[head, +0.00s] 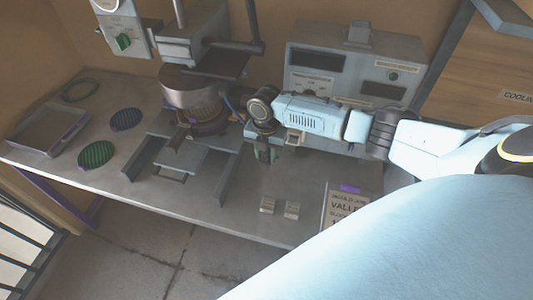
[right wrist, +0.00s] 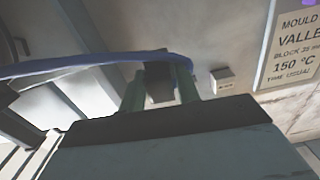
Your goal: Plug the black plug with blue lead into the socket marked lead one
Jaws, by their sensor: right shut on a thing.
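My right gripper (head: 266,155) reaches in from the right and hangs over the bench, in front of the grey control box (head: 415,73). In the right wrist view its green fingers (right wrist: 160,90) are shut on the black plug (right wrist: 158,84), which sits between them. The blue lead (right wrist: 90,63) runs from the left across the fingers and curls past them on the right. A bit of blue lead (head: 232,104) shows beside the press in the head view. The plug is hidden in the head view. I cannot make out a socket marked lead one. My left gripper is not in view.
The press (head: 190,88) stands left of my gripper, with metal rails in front. Green and blue discs (head: 96,154) and a grey tray (head: 58,132) lie at the left.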

